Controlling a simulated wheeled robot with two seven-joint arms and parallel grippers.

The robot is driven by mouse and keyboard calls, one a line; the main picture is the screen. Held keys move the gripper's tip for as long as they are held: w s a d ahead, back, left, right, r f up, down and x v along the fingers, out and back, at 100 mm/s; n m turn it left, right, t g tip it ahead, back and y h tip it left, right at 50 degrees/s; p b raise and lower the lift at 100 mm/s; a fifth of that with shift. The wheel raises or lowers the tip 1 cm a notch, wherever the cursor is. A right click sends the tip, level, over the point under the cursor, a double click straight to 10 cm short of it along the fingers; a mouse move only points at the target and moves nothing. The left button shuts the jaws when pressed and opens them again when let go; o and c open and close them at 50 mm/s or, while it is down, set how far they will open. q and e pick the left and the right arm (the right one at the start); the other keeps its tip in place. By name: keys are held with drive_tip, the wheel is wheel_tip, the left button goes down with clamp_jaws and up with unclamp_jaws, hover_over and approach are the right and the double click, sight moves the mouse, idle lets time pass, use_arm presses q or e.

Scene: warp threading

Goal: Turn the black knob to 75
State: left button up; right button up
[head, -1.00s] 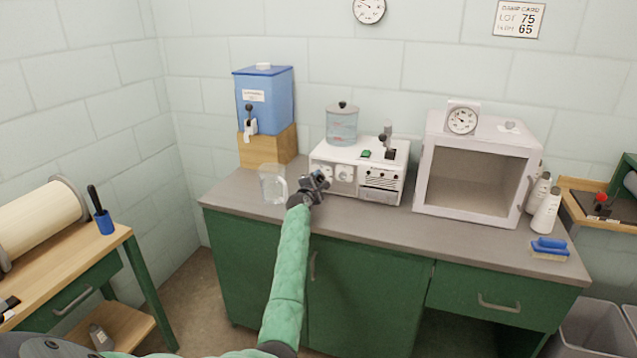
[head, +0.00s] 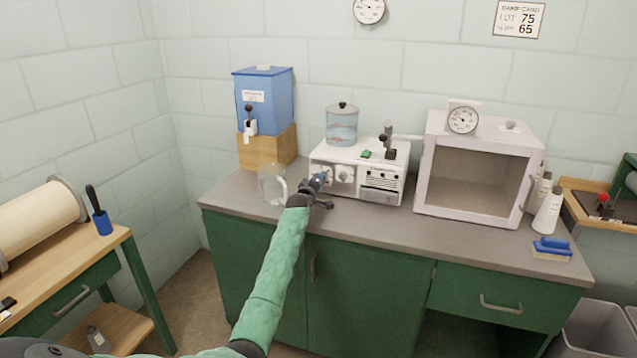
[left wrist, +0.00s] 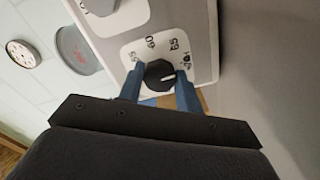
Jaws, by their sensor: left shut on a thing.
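The black knob (left wrist: 159,75) is in the left wrist view, on a white dial plate with printed numbers; 60 and 65 are readable. A white pointer line on it faces right in that view, toward small marks that I cannot read clearly. My left gripper (left wrist: 160,88) has its two blue fingers on either side of the knob, shut on it. In the head view my left gripper (head: 321,183) is at the left dial on the front of the white machine (head: 383,197) and hides the knob. My right gripper is in neither view.
A clear jug (head: 271,186) stands just left of my gripper. A blue dispenser (head: 265,100) on a wooden block is behind it. A white cabinet (head: 420,180) is to the right. A wall card (head: 519,19) shows 75 and 65. The front counter is mostly clear.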

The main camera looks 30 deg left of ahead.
use_arm(q)
drive_tip(key=m, duration=0.4)
drive_tip(key=shift+m, duration=1.1)
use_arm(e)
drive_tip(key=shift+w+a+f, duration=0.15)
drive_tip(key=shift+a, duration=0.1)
use_arm(q)
drive_tip(key=o, duration=1)
drive_tip(key=shift+s+f, duration=0.1)
drive_tip(key=b+v, duration=0.1)
drive_tip(key=v, duration=0.5)
drive_tip(key=shift+s+d+b, duration=0.1)
drive_tip(key=shift+s+b, duration=0.25)
drive_tip(key=shift+s, duration=0.4)
drive_tip(key=shift+d, duration=0.1)
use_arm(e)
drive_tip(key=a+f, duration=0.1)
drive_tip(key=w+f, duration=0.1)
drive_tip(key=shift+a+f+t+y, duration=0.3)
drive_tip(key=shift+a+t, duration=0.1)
